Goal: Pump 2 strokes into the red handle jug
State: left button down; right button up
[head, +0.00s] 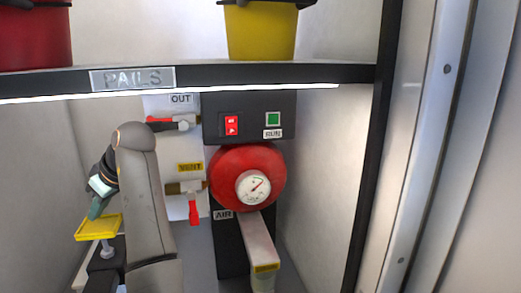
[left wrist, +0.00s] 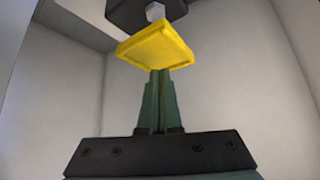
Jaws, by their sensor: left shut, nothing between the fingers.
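A yellow square pump plate (head: 98,228) tops a pale rod on a black block (head: 106,262) at the lower left of the head view. My left gripper (head: 96,212) is shut and empty, pointing down with its tips at the plate. In the left wrist view the shut fingers (left wrist: 160,75) meet the yellow plate (left wrist: 155,47); whether they touch or press on it I cannot tell. My arm hides part of the space beside the pump. I see no jug with a red handle. My right gripper is not in view.
The OUT valve (head: 175,123) and VENT valve (head: 192,190) have red levers. A red round body with a gauge (head: 253,187) sits right of them, below a switch panel (head: 270,115). The PAILS shelf (head: 230,76) crosses above, carrying a red pail (head: 35,35) and yellow pail (head: 260,33).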

aim_at(108, 228)
pick_arm(q)
jog(key=shift+f+b, duration=0.85)
jog(key=shift+f, duration=2.15)
